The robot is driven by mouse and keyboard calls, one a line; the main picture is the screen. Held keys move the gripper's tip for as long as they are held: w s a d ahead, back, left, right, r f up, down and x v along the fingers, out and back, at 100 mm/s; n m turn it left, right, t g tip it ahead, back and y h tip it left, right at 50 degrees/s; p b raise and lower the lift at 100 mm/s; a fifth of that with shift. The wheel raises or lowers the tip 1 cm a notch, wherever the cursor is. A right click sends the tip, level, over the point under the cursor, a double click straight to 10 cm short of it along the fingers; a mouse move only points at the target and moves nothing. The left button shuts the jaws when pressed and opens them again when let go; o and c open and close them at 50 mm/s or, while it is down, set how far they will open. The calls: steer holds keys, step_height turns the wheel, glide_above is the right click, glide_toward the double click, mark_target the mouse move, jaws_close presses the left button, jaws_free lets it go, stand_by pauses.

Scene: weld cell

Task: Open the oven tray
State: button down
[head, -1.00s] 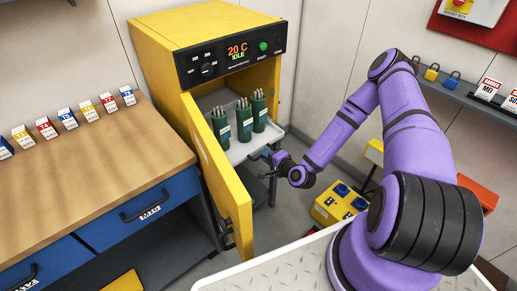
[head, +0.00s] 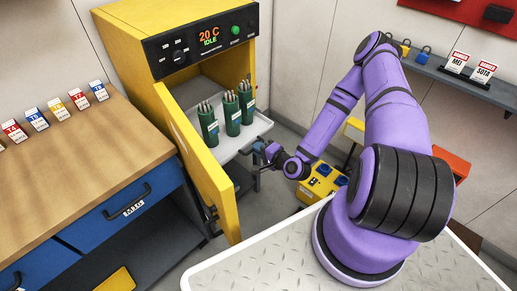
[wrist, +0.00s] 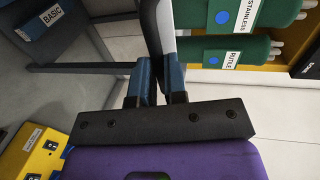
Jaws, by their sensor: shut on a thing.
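The yellow oven (head: 128,50) stands with its door (head: 202,165) swung open toward the left. Its pale grey tray (head: 216,152) sticks out of the opening, with three green rod canisters (head: 232,114) standing on it. My gripper (head: 262,149) is at the tray's front. In the wrist view my gripper (wrist: 160,82) is shut on the dark handle bar (wrist: 150,25) along the pale tray edge (wrist: 166,40). The blue fingers hide the exact grip. Two canisters (wrist: 233,52) show beside it, one labelled RUTILE, partly cut off.
A wooden-topped bench (head: 90,150) with blue drawers stands left of the oven. A yellow box (head: 322,182) is on the floor beyond my arm. A shelf (head: 470,78) with padlocks and tags runs along the right wall. Some floor is clear beside the oven.

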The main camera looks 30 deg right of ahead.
steer(key=c, duration=1.4)
jaws_free()
steer(key=shift+c, duration=0.2)
steer(key=v, duration=1)
steer(key=shift+s, duration=0.35)
steer(key=shift+d, duration=0.15)
